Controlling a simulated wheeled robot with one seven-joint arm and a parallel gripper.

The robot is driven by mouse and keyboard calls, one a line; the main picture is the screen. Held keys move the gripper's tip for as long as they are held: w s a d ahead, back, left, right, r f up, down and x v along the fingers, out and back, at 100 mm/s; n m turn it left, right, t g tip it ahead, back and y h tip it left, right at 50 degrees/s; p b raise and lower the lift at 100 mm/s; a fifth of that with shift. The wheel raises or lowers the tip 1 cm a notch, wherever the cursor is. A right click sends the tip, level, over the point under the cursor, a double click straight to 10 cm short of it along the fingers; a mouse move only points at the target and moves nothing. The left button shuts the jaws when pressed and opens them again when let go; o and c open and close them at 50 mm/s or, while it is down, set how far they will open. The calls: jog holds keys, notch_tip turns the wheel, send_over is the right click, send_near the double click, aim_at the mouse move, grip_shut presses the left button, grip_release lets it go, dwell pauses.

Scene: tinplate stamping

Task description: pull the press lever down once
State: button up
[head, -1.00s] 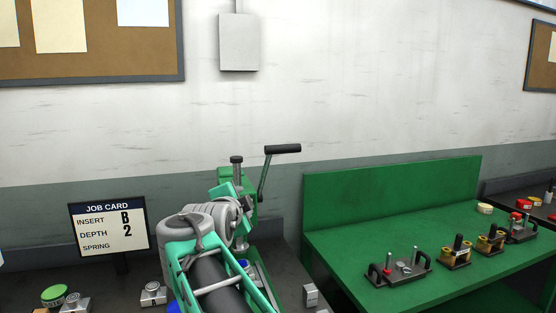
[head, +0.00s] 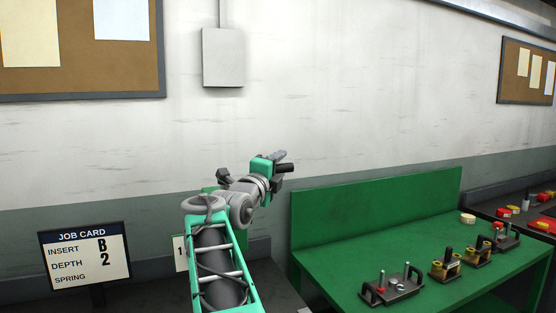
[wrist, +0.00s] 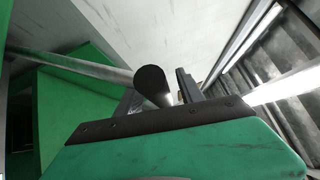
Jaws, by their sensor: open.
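The black grip of the press lever (head: 287,168) shows just past the end of my arm in the head view. My gripper (head: 279,167) is open at the grip, with one finger above it and a darker part below it in the picture. In the wrist view a dark round end, which looks like the lever grip (wrist: 150,79), stands just beyond the gripper's green body, close to a dark finger. I cannot tell whether the fingers touch it. The lever's rod and most of the green press are hidden behind my arm in the head view.
A job card (head: 84,255) reading insert B, depth 2 stands at left. A green bench (head: 340,243) at right holds several dies, such as a dark one with handles (head: 392,287). A grey box (head: 222,57) hangs on the wall. The space above the bench is free.

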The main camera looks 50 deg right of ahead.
jog(key=shift+d, duration=0.4)
jog(key=shift+w+a, duration=0.1)
jog(key=shift+c, duration=0.3)
grip_shut()
dwell(0.8)
